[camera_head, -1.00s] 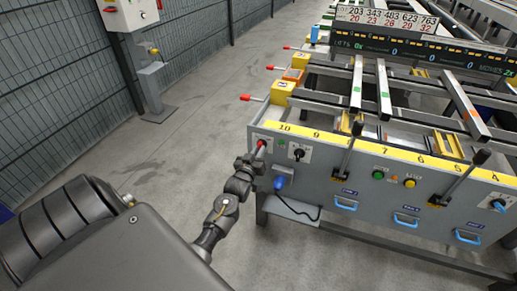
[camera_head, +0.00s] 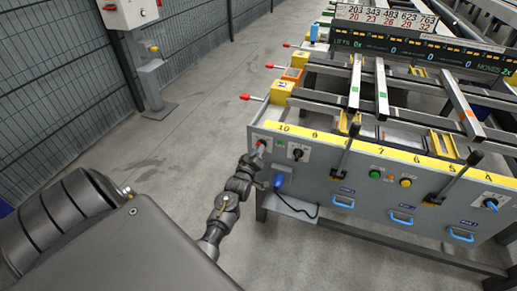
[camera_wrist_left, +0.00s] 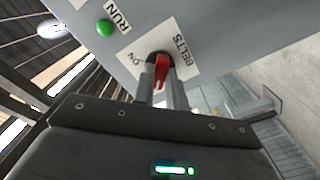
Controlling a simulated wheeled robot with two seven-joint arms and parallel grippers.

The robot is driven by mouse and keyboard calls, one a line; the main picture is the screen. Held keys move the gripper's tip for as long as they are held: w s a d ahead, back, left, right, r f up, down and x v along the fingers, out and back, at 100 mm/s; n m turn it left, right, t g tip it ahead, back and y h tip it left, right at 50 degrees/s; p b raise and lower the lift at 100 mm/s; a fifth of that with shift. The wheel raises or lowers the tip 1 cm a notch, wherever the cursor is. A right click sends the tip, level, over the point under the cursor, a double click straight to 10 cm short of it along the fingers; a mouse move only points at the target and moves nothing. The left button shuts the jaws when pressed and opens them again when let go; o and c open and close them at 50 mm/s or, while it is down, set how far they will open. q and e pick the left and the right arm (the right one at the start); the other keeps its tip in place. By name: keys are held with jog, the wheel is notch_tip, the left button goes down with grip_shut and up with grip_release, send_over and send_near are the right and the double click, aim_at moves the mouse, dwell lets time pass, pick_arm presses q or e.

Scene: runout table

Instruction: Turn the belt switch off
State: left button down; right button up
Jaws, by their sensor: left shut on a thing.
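The belt switch is a red lever (camera_wrist_left: 161,68) on a white plate in the wrist view. "BELTS" is printed along one side of the plate and "ON" on another; the rest is hidden by my fingers. In the wrist view the two fingers (camera_wrist_left: 161,82) are shut on the lever, one on each side. My right gripper is out of view.
A green lamp (camera_wrist_left: 104,27) marked RUN sits beside the switch plate. A black knob (camera_head: 298,154), green button (camera_head: 375,174) and yellow button (camera_head: 405,182) are farther right. A blue plug (camera_head: 279,182) with a cable hangs below. Red-tipped handles (camera_head: 254,98) stick out left.

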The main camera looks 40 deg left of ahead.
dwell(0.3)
pick_arm(q)
jog(key=c, duration=1.4)
grip_release()
jog(key=shift+c, duration=0.2)
jog(key=v, duration=1)
jog(key=shift+s+d, duration=0.2)
jog(key=shift+s, duration=0.15)
